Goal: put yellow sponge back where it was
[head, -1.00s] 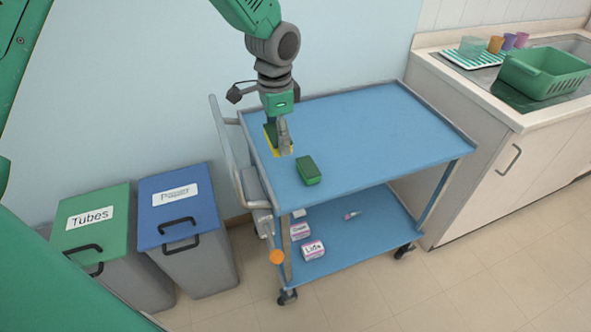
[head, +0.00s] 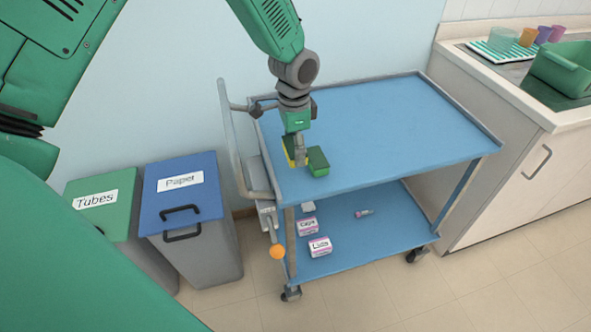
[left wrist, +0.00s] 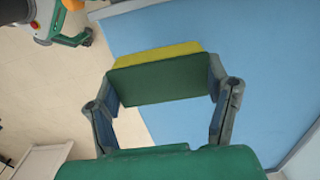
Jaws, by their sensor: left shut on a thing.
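The yellow sponge (head: 288,152) has a dark green pad on one side. My left gripper (head: 299,163) is shut on it, over the left front part of the blue cart's top (head: 390,120). In the left wrist view the sponge (left wrist: 155,78) spans between the two fingers, its green pad facing the camera and a yellow strip showing behind. Whether it touches the cart top is hard to tell. A second sponge, green (head: 318,161), lies on the cart close to the right of the gripper. My right gripper is not in view.
The cart's lower shelf (head: 380,240) holds small labelled boxes (head: 320,246) and a small tube (head: 364,213). A grey handle rail (head: 232,140) rises at its left. Tubes (head: 95,200) and Paper (head: 180,183) bins stand left. A sink counter (head: 510,90) stands right. Most of the cart top is clear.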

